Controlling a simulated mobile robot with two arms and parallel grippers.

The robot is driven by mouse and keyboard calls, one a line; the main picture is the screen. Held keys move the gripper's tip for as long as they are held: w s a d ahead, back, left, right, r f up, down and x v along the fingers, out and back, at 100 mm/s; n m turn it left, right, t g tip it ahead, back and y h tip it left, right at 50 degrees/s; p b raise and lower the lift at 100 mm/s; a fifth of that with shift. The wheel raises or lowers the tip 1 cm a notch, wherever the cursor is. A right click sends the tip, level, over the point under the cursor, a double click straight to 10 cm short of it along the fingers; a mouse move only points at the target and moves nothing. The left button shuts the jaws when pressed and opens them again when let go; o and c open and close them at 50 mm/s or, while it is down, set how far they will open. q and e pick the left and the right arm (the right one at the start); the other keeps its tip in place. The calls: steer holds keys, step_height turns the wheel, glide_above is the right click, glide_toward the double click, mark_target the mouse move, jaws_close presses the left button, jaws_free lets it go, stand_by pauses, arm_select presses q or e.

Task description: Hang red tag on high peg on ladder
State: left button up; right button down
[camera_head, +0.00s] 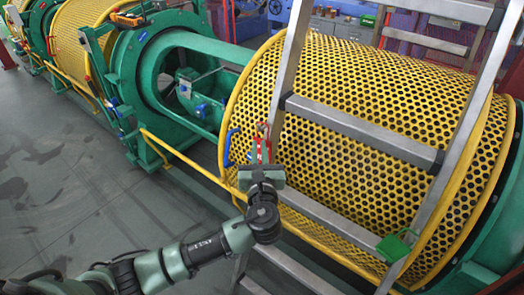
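The ladder (365,131) is grey metal and leans in front of the yellow perforated drum. My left gripper (261,152) is raised beside the ladder's left rail (284,75). A red tag (264,143) shows between and above its fingertips, partly hidden by them. The fingers appear closed around it, though the contact is small in view. A green tag (398,244) is low on the ladder's right rail. I cannot make out the pegs clearly. My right gripper is not in view.
The yellow perforated drum (355,85) stands close behind the ladder. Green machine rings (125,75) and a yellow guard rail (185,167) are to the left. Grey floor (75,170) is open at the left.

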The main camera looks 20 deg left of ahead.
mark_target(258, 140)
arm_select(q)
steer(key=p+x, duration=0.1)
steer(key=x, duration=0.6)
steer(key=shift+w+a, duration=0.2)
steer(key=shift+w, duration=0.15)
jaws_close()
steer(key=shift+r+p, duration=0.1)
steer(key=shift+p, duration=0.25)
